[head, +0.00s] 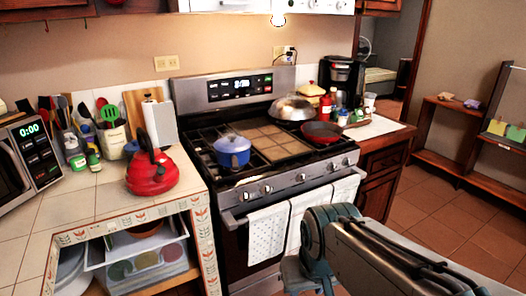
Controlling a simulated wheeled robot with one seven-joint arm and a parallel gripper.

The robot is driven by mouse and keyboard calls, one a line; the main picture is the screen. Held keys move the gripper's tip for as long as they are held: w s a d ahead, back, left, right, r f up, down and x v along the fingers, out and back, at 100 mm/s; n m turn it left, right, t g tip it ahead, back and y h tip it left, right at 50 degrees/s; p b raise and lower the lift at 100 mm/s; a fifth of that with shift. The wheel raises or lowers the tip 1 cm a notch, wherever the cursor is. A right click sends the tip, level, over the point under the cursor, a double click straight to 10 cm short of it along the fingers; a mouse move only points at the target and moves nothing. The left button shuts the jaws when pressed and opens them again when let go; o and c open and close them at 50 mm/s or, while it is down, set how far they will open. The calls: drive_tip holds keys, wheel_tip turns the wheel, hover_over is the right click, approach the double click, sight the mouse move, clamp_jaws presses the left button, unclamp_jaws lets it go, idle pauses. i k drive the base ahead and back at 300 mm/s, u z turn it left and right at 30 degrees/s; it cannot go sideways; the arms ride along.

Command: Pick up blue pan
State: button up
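Part of my grey arm reaches in from the lower right, in front of the oven. My gripper is not visible in the head view, so its opening and its distance from the pan do not show.
A red kettle (152,172) stands on the tiled counter (110,203) left of the stove. A red pan (322,132) and a domed metal lid (292,108) are on the stove's right side. White towels (267,233) hang from the oven front. Floor (425,225) shows at right.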

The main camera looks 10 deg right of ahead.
sight(233, 160)
drive_tip(key=z, duration=1.25)
drive_tip(key=i, duration=0.95)
drive_tip(key=u, duration=1.85)
drive_tip(key=k, duration=1.3)
drive_tip(key=z, duration=0.65)
drive_tip(key=i, duration=1.6)
drive_tip(key=u, duration=0.25)
